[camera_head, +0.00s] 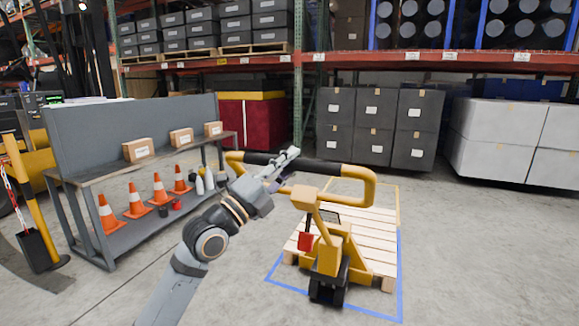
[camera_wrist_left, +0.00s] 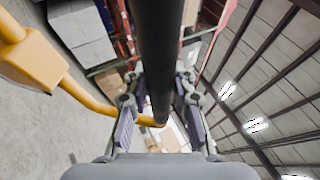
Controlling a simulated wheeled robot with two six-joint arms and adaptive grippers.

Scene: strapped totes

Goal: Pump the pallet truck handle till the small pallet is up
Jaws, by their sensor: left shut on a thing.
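The yellow pallet truck (camera_head: 328,258) stands in the middle right of the head view, with its handle loop (camera_head: 355,171) tilted toward me. My left gripper (camera_head: 284,166) is at the black grip bar (camera_head: 262,158) of the handle and shut on it. In the left wrist view the black bar (camera_wrist_left: 160,50) runs between the two fingers (camera_wrist_left: 158,112). The gap between pallet and floor is too small to judge. My right gripper is out of view.
A grey workbench (camera_head: 85,174) with small boxes and orange cones stands at the left. A yellow post (camera_head: 28,195) is beside it. Racks with dark boxes (camera_head: 372,130) and white crates (camera_head: 500,140) stand behind. The floor at the right is clear.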

